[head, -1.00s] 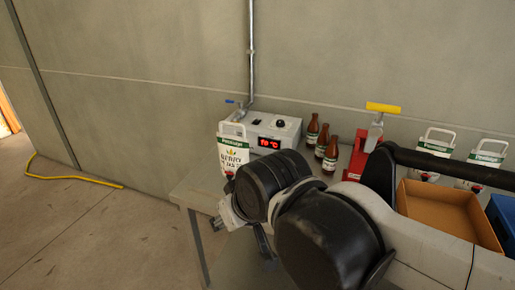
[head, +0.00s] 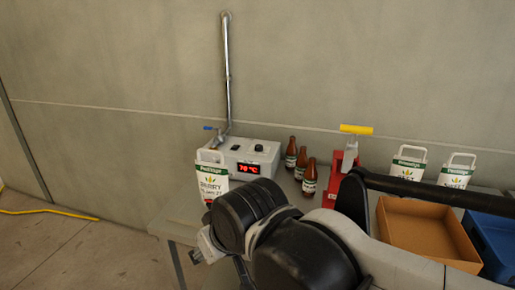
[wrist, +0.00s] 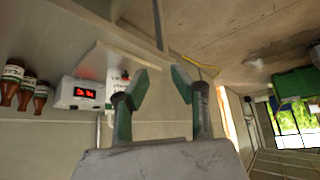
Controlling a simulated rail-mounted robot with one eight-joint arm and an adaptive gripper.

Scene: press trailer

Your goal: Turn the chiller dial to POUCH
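The chiller (head: 226,151) is a light grey box with a red lit display, standing on the table at the wall. Its black dial (head: 258,148) is on the top right; the dial's pointer and markings are too small to read. The chiller also shows upside down at the left of the wrist view (wrist: 68,92), where I cannot make out the dial. My gripper (wrist: 160,82) is open and empty, its two dark green fingers apart, with the chiller off to their left. In the head view my arm hides most of the gripper, which is low and in front of the table.
A white labelled pouch (head: 212,183) stands in front of the chiller's left side. Several brown bottles (head: 291,153) and a red press with a yellow handle (head: 356,129) are to its right. A brown tray (head: 425,228) and blue bin (head: 495,238) stand farther right. A pipe (head: 228,75) rises behind.

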